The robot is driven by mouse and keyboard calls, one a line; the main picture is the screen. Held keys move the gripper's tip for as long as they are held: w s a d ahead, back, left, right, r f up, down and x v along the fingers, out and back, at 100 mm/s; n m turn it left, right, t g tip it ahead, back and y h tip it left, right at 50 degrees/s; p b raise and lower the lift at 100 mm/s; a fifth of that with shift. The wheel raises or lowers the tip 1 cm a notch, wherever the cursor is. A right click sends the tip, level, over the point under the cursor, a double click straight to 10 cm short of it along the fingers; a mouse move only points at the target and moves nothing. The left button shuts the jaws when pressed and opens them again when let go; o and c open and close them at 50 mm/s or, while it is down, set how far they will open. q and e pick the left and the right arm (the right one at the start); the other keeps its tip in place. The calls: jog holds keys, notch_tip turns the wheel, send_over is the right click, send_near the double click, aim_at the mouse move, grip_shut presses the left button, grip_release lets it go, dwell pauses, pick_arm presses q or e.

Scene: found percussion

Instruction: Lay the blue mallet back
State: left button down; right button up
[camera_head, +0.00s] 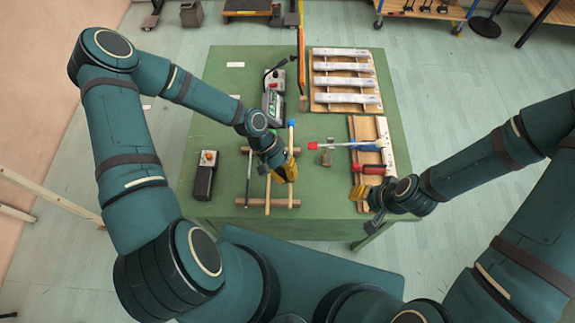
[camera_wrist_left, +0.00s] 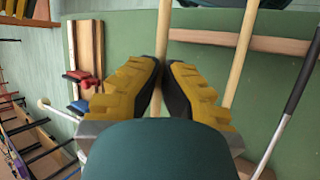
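The blue mallet has a round blue head (camera_head: 291,123) and a pale wooden stick (camera_wrist_left: 163,30). It lies across, or just above, a rack of two wooden rails; contact with the rails is hard to judge. My left gripper (camera_head: 287,172) is over the rack's right end. In the left wrist view its yellow fingers (camera_wrist_left: 162,68) are close together on both sides of the stick and appear shut on it. A second pale stick (camera_head: 268,188) and a dark rod (camera_head: 248,178) lie beside it. My right gripper (camera_head: 359,193) is at the table's right front; its opening is unclear.
A wooden board with clamps (camera_head: 372,135) is near my right gripper. A slatted board (camera_head: 345,103), grey device (camera_head: 273,103) and black box (camera_head: 204,181) stand on the green table (camera_head: 225,115).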

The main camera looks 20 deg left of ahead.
pick_arm(q)
jog(key=shift+s+d, duration=0.1)
jog(key=shift+s, duration=0.05)
pick_arm(e)
jog(key=shift+s+d, duration=0.1)
jog(key=shift+s, duration=0.05)
pick_arm(q)
jog(key=shift+h, duration=0.6)
jog(key=f+b, duration=0.1)
jog(key=f, duration=0.1)
jog(key=f+b, duration=0.4)
jog(key=shift+a, duration=0.25)
pick_arm(e)
notch_tip(320, 180, down, 5)
jog(key=shift+f, duration=0.2)
pick_arm(q)
jog(key=shift+f, duration=0.3)
pick_arm(e)
jog(key=shift+f, duration=0.25)
pick_arm(q)
jog(key=c, duration=1.3)
grip_release()
jog(key=shift+c, duration=0.2)
jog(key=v, duration=1.2)
